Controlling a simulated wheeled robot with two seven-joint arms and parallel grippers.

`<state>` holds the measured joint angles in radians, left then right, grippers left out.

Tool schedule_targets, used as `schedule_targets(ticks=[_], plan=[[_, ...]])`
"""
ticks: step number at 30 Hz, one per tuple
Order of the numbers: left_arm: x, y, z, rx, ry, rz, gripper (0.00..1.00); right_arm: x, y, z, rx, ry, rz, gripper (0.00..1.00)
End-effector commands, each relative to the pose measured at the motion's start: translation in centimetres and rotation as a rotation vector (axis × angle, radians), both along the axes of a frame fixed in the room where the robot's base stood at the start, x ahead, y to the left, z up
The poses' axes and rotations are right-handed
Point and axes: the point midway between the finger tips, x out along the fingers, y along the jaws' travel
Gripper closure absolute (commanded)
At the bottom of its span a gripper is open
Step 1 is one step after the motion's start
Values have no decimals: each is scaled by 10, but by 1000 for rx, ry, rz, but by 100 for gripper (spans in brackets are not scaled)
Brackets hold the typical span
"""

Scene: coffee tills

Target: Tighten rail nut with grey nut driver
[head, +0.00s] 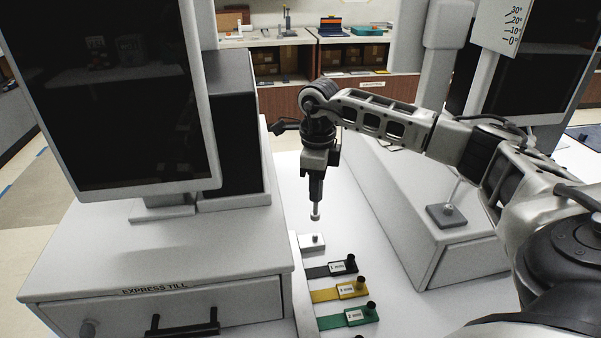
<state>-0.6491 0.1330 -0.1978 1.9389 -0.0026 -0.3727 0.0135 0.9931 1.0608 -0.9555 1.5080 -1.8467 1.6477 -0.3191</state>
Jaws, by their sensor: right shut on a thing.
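My right gripper (318,168) points straight down and is shut on the grey nut driver (316,192). The driver hangs upright, and its pale socket end (315,217) is a little above a small light metal block (306,243). A small nut (315,238) stands on that block, almost below the socket; it looks like the rail nut. The socket and the nut appear apart, with a small gap between them. The gripper's fingers partly hide the upper part of the driver. My left gripper is not in view.
Black (342,266), yellow (350,290) and green (358,315) tagged holders with dark knobs lie in a row nearer me. The express till (150,262) with its screen stands left. A long white housing (420,215) stands right. White counter lies between.

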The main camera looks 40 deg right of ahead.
Motion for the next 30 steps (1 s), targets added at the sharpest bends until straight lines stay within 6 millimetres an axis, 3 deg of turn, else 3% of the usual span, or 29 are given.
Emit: schedule_targets(ticks=[10, 24, 30], plan=[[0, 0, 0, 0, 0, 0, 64, 1, 1, 1, 1, -1, -23, 98], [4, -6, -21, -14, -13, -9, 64, 1, 1, -51, 0, 1, -24, 98], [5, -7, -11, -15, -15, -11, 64, 1, 1, -44, 0, 0, -24, 98]])
